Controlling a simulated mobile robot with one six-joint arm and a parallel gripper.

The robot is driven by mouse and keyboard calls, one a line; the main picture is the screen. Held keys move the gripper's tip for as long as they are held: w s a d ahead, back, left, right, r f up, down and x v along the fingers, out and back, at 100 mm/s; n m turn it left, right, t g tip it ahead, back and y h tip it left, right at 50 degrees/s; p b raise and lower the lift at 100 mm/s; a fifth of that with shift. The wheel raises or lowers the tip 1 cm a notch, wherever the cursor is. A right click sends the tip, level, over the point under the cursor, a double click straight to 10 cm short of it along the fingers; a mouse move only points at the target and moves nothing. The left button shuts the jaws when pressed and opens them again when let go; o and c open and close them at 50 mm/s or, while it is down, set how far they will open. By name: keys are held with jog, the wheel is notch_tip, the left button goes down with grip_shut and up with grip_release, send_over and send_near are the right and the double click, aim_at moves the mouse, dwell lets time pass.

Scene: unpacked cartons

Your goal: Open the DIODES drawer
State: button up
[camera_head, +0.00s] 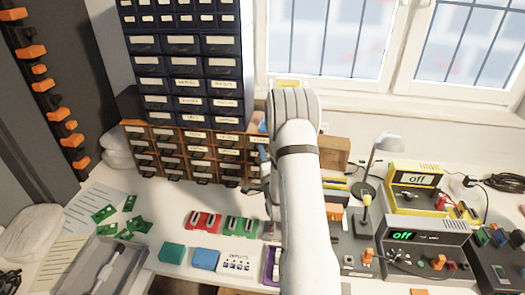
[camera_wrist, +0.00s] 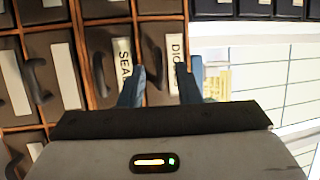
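The DIODES drawer (camera_wrist: 170,40) shows in the wrist view as a dark front in a wooden frame, with a white label reading "DIO", the rest hidden. Its curved dark handle (camera_wrist: 153,58) is left of the label. My gripper (camera_wrist: 163,88) is open, its two blue fingers apart in front of this drawer, and nothing shows between them but the drawer front. I cannot tell whether a finger touches the handle. In the head view my gripper (camera_head: 262,142) is at the right end of the wooden drawer cabinet (camera_head: 124,124), largely hidden by my arm.
A drawer labelled "SEA" (camera_wrist: 118,45) is left of it in the wrist view. A dark blue drawer cabinet (camera_head: 190,55) stands on top. Red and green trays (camera_head: 203,222), a blue box (camera_head: 205,259) and electronic instruments (camera_head: 426,245) stand on the bench. A window (camera_head: 325,40) is behind.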

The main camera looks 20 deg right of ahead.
jog(key=shift+w+d+r, duration=0.1)
jog(key=shift+w, duration=0.5)
grip_shut()
